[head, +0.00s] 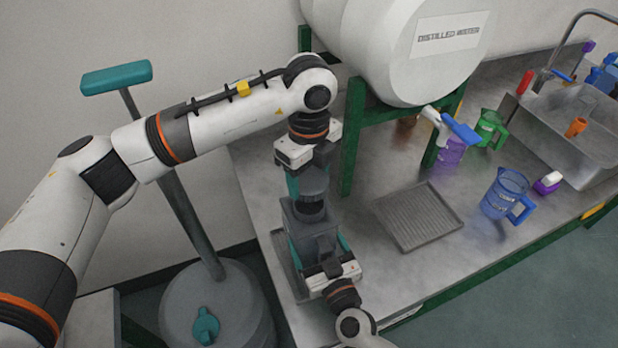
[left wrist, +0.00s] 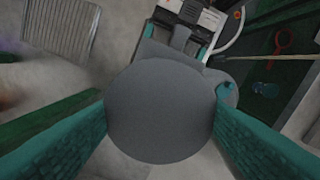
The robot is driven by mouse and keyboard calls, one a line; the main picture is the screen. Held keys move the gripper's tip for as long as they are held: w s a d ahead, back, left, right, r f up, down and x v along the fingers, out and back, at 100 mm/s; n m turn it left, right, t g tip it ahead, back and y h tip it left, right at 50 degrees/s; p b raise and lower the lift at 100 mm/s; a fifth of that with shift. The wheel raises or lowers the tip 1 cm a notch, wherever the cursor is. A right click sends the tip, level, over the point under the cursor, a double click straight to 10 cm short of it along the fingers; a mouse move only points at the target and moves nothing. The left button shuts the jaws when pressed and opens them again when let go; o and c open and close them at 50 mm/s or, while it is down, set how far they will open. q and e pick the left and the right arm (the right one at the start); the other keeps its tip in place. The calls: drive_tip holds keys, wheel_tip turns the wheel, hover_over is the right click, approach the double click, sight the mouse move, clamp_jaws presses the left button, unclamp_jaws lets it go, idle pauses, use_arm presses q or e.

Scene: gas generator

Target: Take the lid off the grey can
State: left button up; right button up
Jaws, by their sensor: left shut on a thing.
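The grey can (head: 303,222) stands upright at the left end of the metal worktop. Its round grey lid (head: 313,182) is at its top, above a darker neck, and I cannot tell whether it is seated. My left gripper (head: 308,184) points down from above, shut on the lid. In the left wrist view the lid (left wrist: 160,105) fills the middle between the two teal fingers and hides most of the can. My right gripper (head: 318,242) comes from the front, its teal fingers on both sides of the can body.
A ribbed grey tray (head: 415,216) lies right of the can. A big white distilled water tank (head: 400,40) on a green stand (head: 352,135) rises close behind. A blue jug (head: 505,192), green jug (head: 490,128) and sink (head: 570,120) are farther right. A grey drum (head: 235,300) stands at left.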

drive_tip(key=o, duration=1.7)
use_arm(q)
drive_tip(key=shift+f+b, duration=0.85)
use_arm(e)
drive_tip(key=v, duration=1.2)
